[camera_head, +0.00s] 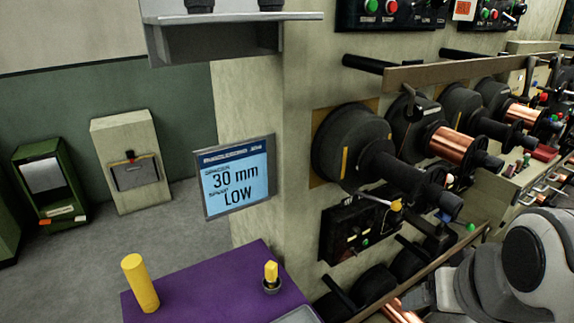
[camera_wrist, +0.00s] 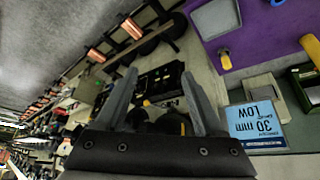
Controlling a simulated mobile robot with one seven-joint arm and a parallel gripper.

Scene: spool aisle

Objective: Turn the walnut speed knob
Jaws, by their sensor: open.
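I cannot make out a walnut-coloured knob for certain in either view. A black control box (camera_head: 350,240) with small dials and a green button is on the machine column below the large black spool wheel. It also shows in the wrist view (camera_wrist: 158,82), beyond the fingertips. My gripper (camera_wrist: 159,74) is open in the wrist view, with nothing seen held between its two grey fingers. A dark rounded part with a yellow spot lies behind the fingers, partly hidden by the gripper body.
A sign (camera_head: 236,178) reads "30 mm" and "LOW". A purple table (camera_head: 215,290) bears a yellow cylinder (camera_head: 140,283) and a yellow peg (camera_head: 271,273) in a dark ring. Black spool wheels (camera_head: 350,145) and copper spools (camera_head: 455,146) jut out at right. Grey floor is open at left.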

